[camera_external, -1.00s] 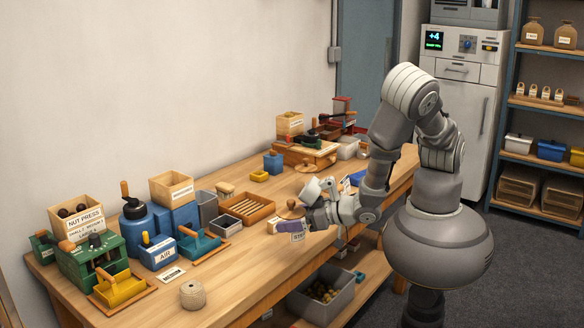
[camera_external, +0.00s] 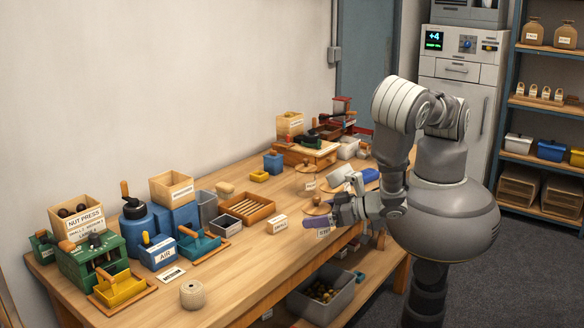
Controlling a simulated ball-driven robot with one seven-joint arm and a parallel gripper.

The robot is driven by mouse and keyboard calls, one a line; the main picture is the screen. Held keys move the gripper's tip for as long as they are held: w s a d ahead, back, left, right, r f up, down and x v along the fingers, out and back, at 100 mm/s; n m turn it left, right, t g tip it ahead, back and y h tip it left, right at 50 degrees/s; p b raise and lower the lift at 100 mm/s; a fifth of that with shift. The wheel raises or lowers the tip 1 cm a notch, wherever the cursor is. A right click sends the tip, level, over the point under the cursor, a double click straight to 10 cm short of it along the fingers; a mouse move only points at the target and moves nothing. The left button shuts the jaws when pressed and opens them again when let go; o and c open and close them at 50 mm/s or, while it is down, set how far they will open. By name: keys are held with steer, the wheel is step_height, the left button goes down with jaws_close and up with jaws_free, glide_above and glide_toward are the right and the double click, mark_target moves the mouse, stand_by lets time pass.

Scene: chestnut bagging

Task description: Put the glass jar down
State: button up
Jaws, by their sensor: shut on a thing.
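My gripper (camera_external: 318,221), with purple fingers, is at the front right part of the wooden table (camera_external: 240,285). It is shut on the glass jar (camera_external: 322,232). The jar's clear body is hard to make out, but its round wooden lid shows above the fingers and its white label below them. The jar looks upright, near the table's front edge. I cannot tell whether its base touches the table.
A small cream labelled block (camera_external: 277,225) lies left of my gripper. A slatted wooden tray (camera_external: 247,208) is further left. A grey bin (camera_external: 327,296) sits below.

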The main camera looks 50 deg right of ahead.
steer(key=w+d+m+t+h+b, duration=0.1)
steer(key=w+d+h+b, duration=0.2)
steer(key=w, duration=0.9)
steer(key=w+d+m+b, duration=0.1)
steer(key=w+d+b, duration=0.25)
steer(key=w, duration=0.85)
steer(key=w+d+r+b, duration=0.25)
steer(key=w+d, duration=0.25)
steer(key=d, duration=0.4)
steer(key=w+d+r+n+y+b, duration=0.1)
steer(key=w+d+r, duration=0.25)
steer(key=d, duration=0.55)
steer(key=w+d+r+b, duration=0.1)
steer(key=w+d+r, duration=0.3)
steer(key=d, duration=0.5)
steer(key=shift+w+d+f+n+g+y+b, duration=0.15)
steer(key=shift+d+f+n+g+y+b, duration=0.4)
steer(key=shift+f, duration=1.9)
steer(key=shift+w+f+n+g+y+p, duration=0.2)
steer(key=shift+f+n+y, duration=0.65)
steer(key=shift+f, duration=1.6)
steer(key=shift+w+d+f+n+g+y+b, duration=0.1)
steer(key=shift+d+f+n+g+y+b, duration=0.55)
steer(key=shift+f, duration=1.8)
steer(key=shift+a+m+y, duration=0.25)
steer(key=shift+a, duration=0.1)
